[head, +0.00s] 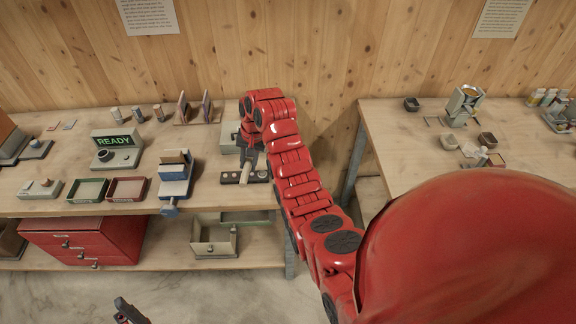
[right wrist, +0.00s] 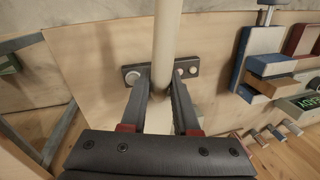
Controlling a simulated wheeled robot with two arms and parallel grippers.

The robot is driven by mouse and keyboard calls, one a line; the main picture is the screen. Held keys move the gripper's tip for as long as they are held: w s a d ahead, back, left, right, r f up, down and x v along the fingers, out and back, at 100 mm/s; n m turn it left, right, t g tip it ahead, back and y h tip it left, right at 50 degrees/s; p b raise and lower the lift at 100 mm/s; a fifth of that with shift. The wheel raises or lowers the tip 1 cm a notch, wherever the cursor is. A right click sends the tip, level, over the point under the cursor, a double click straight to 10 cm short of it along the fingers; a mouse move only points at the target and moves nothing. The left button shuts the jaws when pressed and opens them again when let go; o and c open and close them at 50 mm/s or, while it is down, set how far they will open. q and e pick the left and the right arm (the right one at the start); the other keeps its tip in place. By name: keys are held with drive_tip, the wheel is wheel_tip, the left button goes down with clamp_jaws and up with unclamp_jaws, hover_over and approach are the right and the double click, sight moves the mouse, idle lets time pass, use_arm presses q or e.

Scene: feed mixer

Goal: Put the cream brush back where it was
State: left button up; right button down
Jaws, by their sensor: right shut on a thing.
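My right gripper (head: 248,160) is over the right end of the left bench, above a dark holder strip (head: 230,177) with pale round spots. In the right wrist view, my right gripper (right wrist: 163,100) is shut on the cream brush (right wrist: 166,40), a smooth cream rod between its fingers. The dark strip (right wrist: 132,76) lies just behind the brush, with a round spot on each side of it. The brush's end overlaps the strip's middle; I cannot tell whether it sits in it. A dark part low in the head view seems to be my left gripper (head: 130,312); its jaws are unclear.
A blue-and-grey vise-like block (head: 175,180), green tray (head: 88,191), red tray (head: 127,189) and READY display (head: 116,148) stand left of the strip. A grey box (head: 229,141) is behind my gripper. A second bench (head: 400,140) stands right, across a gap.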

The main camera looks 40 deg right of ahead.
drive_tip(key=shift+r, duration=0.1)
drive_tip(key=shift+s+d+p, duration=0.2)
drive_tip(key=shift+s+p, duration=0.1)
drive_tip(key=s+d+f+m+p, duration=0.1)
drive_tip(key=s+d+f+p, duration=0.15)
drive_tip(key=s, duration=0.55)
drive_tip(key=s+d+f+m+p, duration=0.2)
drive_tip(key=s+f+p, duration=0.15)
drive_tip(key=s, duration=0.45)
drive_tip(key=w+d+b, duration=0.1)
drive_tip(key=w+b, duration=0.2)
drive_tip(key=w, duration=0.1)
drive_tip(key=w+d+f+b, duration=0.1)
drive_tip(key=w+d+b, duration=0.1)
drive_tip(key=w+b, duration=0.2)
drive_tip(key=w+d+b, duration=0.2)
drive_tip(key=w+b, duration=0.2)
drive_tip(key=shift+d+f, duration=0.15)
drive_tip(key=shift+f, duration=0.15)
drive_tip(key=shift+w+d+r+b, duration=0.25)
drive_tip(key=shift+w+b, duration=0.3)
drive_tip(key=shift+b, duration=0.15)
drive_tip(key=shift+w+r+p, duration=0.25)
drive_tip(key=shift+w+p, duration=0.1)
drive_tip(key=shift+p, duration=0.1)
drive_tip(key=shift+w+d, duration=0.35)
drive_tip(key=shift+w, duration=0.25)
